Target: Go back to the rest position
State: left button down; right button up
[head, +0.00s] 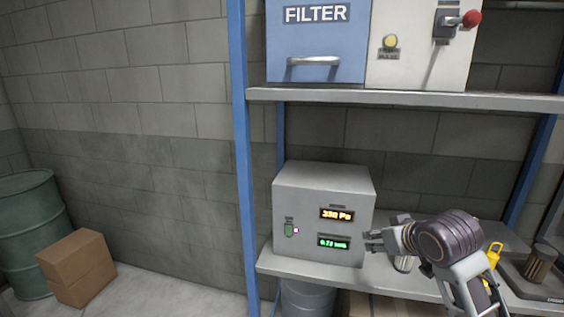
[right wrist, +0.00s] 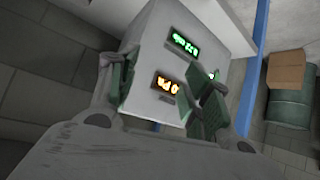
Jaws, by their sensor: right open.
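My right gripper (head: 374,241) is at the right front of a grey meter box (head: 325,185) on the lower shelf. It also shows in the right wrist view (right wrist: 167,88), its two green-padded fingers apart with nothing held between them. The box's face with its displays lies beyond the fingers there. In the head view I cannot tell whether the fingertips touch the box. My left gripper is in neither view.
The box has an orange display (head: 337,215), a green display (head: 334,243) and a green switch (head: 290,229). Above are the upper shelf (head: 400,97) and a blue FILTER drawer (head: 315,35). A blue post (head: 240,150), cardboard box (head: 77,265) and green drum (head: 30,220) stand left.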

jog(key=s+a+f+g, duration=0.2)
jog(key=s+f+g, duration=0.1)
jog(key=s+f, duration=1.05)
jog(key=s+a+f+g, duration=0.1)
jog(key=s+f+g, duration=0.2)
jog(key=s+f, duration=1)
notch_tip(320, 180, down, 36)
jog(key=w+g, duration=0.1)
jog(key=g, duration=0.1)
jog(key=s+d+f, duration=0.3)
jog(key=s+f, duration=0.7)
jog(key=s, duration=0.1)
jog(key=s+d+f+h, duration=0.1)
jog(key=s+d+f, duration=0.2)
jog(key=s+f, duration=0.7)
jog(key=shift+s+f+g, duration=0.2)
jog(key=shift+s+g, duration=0.2)
jog(key=shift+s, duration=0.1)
jog(key=shift+d, duration=0.1)
dwell(1.0)
